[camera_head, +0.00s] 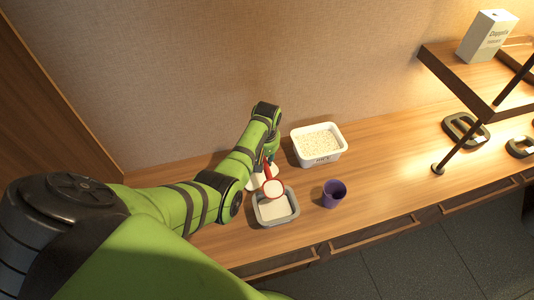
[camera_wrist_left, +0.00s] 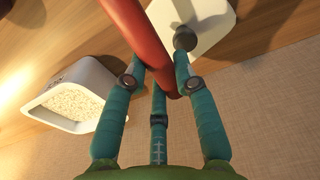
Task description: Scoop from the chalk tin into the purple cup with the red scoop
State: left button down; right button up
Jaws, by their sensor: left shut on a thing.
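The grey chalk tin (camera_head: 260,218) with white powder in it sits at the front of the wooden counter. The purple cup (camera_head: 334,194) stands upright to its right and looks empty. The red scoop (camera_head: 266,172) is over the tin's back edge, with white inside its round bowl. My left gripper (camera_head: 268,163) is shut on the scoop's handle, behind the tin. In the left wrist view the teal fingers of my left gripper (camera_wrist_left: 160,82) close around the red handle of the scoop (camera_wrist_left: 140,40). My right gripper is not in view.
A white tub (camera_head: 318,159) of pale grains stands behind the cup. A white flat piece (camera_head: 254,184) lies behind the tin, partly hidden; it also shows in the wrist view (camera_wrist_left: 213,32). A shelf (camera_head: 462,72) with a white box (camera_head: 487,36) stands right.

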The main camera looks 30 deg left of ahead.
pick_arm(q)
jog(key=shift+w+a+r+b, duration=0.35)
jog(key=shift+w+a+r, duration=0.3)
jog(key=shift+a+r, duration=0.25)
jog(key=shift+w+a+r+h+b, duration=0.1)
jog(key=shift+w+r+h+b, duration=0.1)
jog(key=shift+h+b, duration=0.1)
jog(key=shift+w+a+r+g+b, duration=0.3)
jog(key=shift+a+r+g, duration=0.1)
jog(key=shift+r, duration=0.2)
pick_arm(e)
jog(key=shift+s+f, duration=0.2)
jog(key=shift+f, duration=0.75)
pick_arm(q)
jog(key=shift+d+r, duration=0.1)
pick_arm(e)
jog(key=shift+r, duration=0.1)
